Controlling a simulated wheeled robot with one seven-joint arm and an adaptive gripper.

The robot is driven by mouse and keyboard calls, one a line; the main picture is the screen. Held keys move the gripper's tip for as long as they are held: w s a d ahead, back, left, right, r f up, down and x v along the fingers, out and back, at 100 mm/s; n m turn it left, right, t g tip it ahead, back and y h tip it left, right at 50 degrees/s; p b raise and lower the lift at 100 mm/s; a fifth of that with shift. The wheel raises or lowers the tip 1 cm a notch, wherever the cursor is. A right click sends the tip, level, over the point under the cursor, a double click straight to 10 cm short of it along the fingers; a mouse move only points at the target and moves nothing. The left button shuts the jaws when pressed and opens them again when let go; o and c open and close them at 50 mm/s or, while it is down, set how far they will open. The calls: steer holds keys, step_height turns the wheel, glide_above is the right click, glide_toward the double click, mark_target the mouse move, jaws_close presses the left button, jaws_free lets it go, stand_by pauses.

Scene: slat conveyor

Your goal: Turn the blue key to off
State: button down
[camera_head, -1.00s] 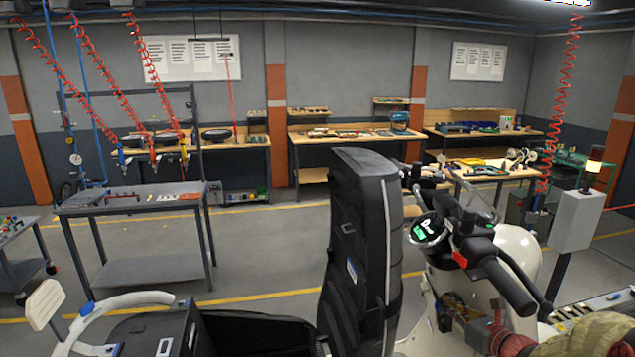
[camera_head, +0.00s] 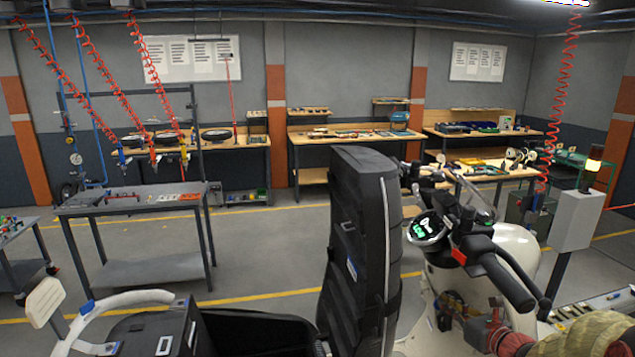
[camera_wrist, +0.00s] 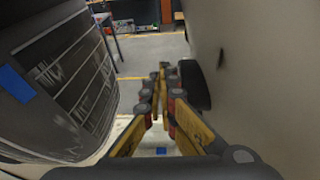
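The cream scooter (camera_head: 516,245) stands at the right in the head view, with its handlebar and lit round display (camera_head: 427,228) facing me. My gripper (camera_head: 446,304) is low in front of the scooter's front panel, below the handlebar, and small and partly blurred there. In the wrist view, my gripper's (camera_wrist: 159,74) yellow fingers come together at their tips, with nothing seen held between them. The cream panel (camera_wrist: 255,75) is close to the right of the fingers and bears a dark mark.
A grey post box (camera_head: 575,220) stands at the right. Open floor (camera_head: 270,255) lies behind, before the workbenches.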

steer(key=shift+s+a+f, duration=0.1)
steer(key=shift+s+f, duration=0.2)
steer(key=r+p+v, duration=0.1)
steer(key=p+v, duration=0.1)
steer(key=v, duration=0.6)
stand_by(1.0)
steer(key=shift+w, duration=0.15)
